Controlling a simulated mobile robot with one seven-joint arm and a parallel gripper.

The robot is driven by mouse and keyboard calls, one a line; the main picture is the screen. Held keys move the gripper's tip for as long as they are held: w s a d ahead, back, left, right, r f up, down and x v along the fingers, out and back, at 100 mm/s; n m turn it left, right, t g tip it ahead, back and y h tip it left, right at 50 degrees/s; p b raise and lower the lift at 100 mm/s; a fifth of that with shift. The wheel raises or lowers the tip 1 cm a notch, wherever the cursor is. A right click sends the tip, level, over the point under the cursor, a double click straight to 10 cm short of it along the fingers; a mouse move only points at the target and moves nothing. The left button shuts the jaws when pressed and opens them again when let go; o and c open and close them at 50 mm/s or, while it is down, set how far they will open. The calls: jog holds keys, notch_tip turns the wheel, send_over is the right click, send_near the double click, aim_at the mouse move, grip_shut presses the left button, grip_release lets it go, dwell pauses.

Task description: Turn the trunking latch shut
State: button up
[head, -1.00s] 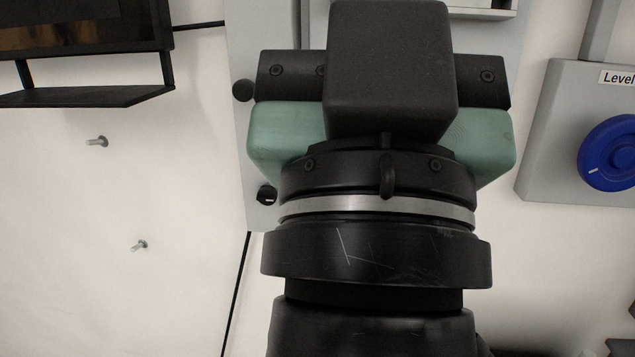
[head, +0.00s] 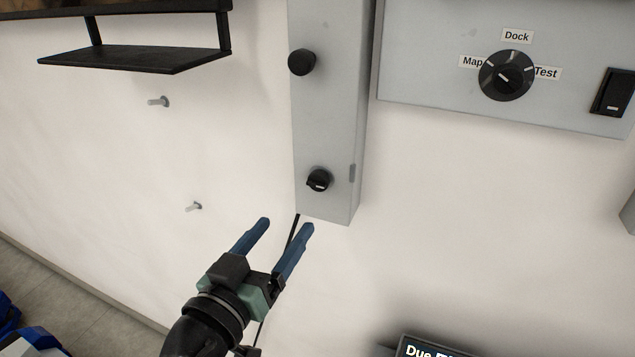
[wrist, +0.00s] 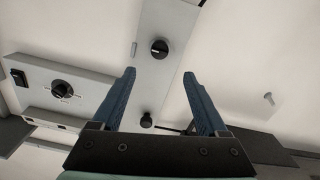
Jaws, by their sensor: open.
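The trunking (head: 326,120) is a tall grey box section on the white wall. The latch is a small black turn knob (head: 318,180) with a white mark, near its lower end. It also shows in the wrist view (wrist: 159,47), just beyond my fingertips. A plain round black knob (head: 301,62) sits higher on the trunking; it also shows in the wrist view (wrist: 147,120), between the fingers. My gripper (head: 286,225), with blue fingers, is open and empty, below and slightly left of the latch in the head view, apart from it. Nothing hides the latch.
A grey panel with a Map/Dock/Test dial (head: 506,76) and a black rocker switch (head: 612,92) is at the upper right. A black shelf (head: 135,58) and two wall pegs (head: 158,101) are at the left.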

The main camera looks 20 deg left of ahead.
aim_at(315, 185)
jog(key=w+p, duration=0.2)
jog(key=w, duration=0.3)
jog(key=w+p, duration=0.1)
jog(key=w, duration=0.4)
jog(key=shift+d+r+p, duration=0.15)
jog(key=shift+r+p, duration=0.05)
jog(key=shift+p, duration=0.2)
jog(key=shift+w+d+f, duration=0.1)
jog(key=shift+w+f, duration=0.05)
jog(key=shift+w, duration=0.65)
grip_shut()
